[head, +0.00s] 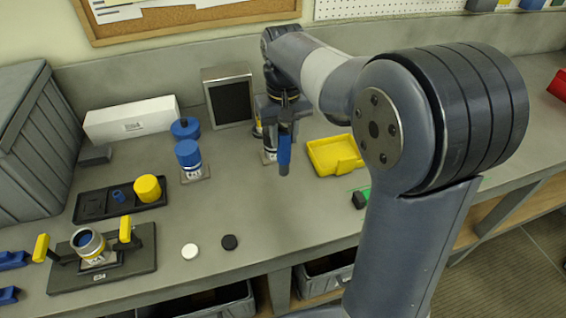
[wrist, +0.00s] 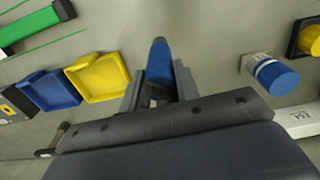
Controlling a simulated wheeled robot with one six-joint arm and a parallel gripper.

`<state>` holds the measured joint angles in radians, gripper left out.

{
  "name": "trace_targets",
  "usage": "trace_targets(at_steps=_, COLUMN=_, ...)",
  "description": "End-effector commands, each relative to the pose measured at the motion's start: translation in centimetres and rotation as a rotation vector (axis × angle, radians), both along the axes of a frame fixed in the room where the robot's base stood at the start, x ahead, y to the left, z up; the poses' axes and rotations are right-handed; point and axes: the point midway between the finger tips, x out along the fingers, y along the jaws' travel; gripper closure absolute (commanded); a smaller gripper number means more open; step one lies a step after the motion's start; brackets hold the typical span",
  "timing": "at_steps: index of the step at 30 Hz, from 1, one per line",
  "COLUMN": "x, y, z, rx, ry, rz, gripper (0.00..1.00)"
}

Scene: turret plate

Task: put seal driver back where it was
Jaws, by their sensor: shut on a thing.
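My gripper (head: 286,122) is above the middle of the bench, shut on a blue tool, which I take to be the seal driver (head: 284,155). It hangs upright, clear of the bench top. In the wrist view the seal driver (wrist: 159,62) sticks out between the two fingers of my gripper (wrist: 158,85); its held part is hidden by them. Its former place cannot be told from these frames.
A yellow tray (head: 325,158) lies right of my gripper; a blue tray (wrist: 52,90) sits beside it in the wrist view. Blue-capped cylinders (head: 188,155) stand to the left. A clamp fixture (head: 130,265) is at front left. Bench below the tool is clear.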

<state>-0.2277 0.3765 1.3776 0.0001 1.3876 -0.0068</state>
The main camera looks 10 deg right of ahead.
Motion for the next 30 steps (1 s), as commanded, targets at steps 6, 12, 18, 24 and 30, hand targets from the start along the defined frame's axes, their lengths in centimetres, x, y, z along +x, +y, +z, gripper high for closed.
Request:
trace_targets(at_steps=6, x=0.0, y=0.0, z=-3.0, rx=0.000, ry=0.001, rz=0.000, gripper=0.97)
trace_targets(at_steps=12, x=0.0, y=0.0, z=-5.5, rx=0.000, ry=0.002, rz=0.000, gripper=0.97)
trace_targets(at_steps=18, x=0.0, y=0.0, z=-7.0, rx=0.000, ry=-0.002, rz=0.000, gripper=0.97)
trace_targets(at_steps=24, x=0.0, y=0.0, z=-7.0, rx=0.000, ry=-0.002, rz=0.000, gripper=0.97)
trace_targets(at_steps=30, x=0.0, y=0.0, z=-7.5, rx=0.000, ry=-0.001, rz=0.000, gripper=0.67)
